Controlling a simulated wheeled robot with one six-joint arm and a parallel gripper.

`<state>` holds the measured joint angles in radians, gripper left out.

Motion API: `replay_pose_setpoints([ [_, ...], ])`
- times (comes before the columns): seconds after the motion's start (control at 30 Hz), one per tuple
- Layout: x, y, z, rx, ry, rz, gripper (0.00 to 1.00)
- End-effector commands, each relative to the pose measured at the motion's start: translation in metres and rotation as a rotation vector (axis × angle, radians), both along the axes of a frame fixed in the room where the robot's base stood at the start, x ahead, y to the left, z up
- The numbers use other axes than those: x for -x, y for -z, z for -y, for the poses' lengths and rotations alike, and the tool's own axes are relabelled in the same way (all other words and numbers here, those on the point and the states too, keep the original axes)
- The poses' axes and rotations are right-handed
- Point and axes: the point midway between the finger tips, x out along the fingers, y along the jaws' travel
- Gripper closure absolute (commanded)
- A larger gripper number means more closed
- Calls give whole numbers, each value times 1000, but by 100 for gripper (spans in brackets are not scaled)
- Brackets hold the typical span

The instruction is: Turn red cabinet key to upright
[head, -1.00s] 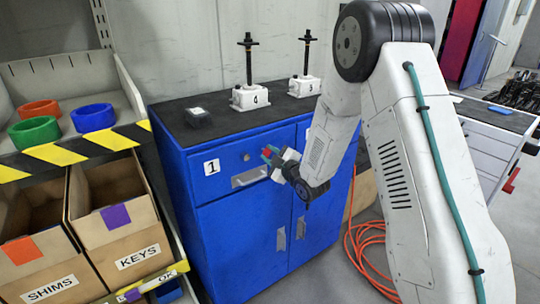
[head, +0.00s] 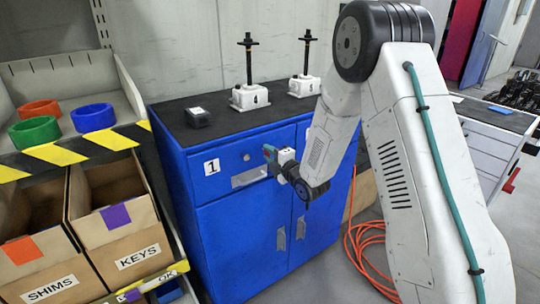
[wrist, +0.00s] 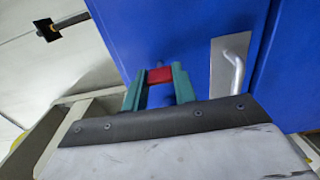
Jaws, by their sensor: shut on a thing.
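The red key (wrist: 160,75) shows in the wrist view, pinched between the two green fingers of my gripper (wrist: 159,86). Only its red head shows; whether its shaft sits in a lock is hidden. In the head view my gripper (head: 269,152) is at the drawer front of the blue cabinet (head: 215,220), just right of a round lock (head: 246,157). The key is not clearly visible there. The wrist view is strongly rolled, and the cabinet face (wrist: 180,30) fills its middle behind the key.
A metal drawer handle (wrist: 232,65) is close beside the fingers. Two screw jacks (head: 249,95) (head: 304,84) and a small dark box (head: 198,117) stand on the cabinet. Cardboard bins (head: 120,235) stand left. An orange hose (head: 362,245) lies on the floor at right.

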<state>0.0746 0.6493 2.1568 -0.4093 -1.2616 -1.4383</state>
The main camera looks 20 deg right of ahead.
Motion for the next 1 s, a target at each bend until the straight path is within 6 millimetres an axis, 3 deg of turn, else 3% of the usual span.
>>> replay_pose_setpoints([
  [0.5, 0, 1, 0, 16, 0, 4, 96],
  [0.53, 0, 1, 0, 16, 0, 4, 64],
  [0.6, 0, 1, 0, 16, 0, 4, 51],
  [0.87, 1, 0, 0, 16, 0, 4, 51],
  [1.0, 11, 0, 4, 16, 1, 3, 51],
])
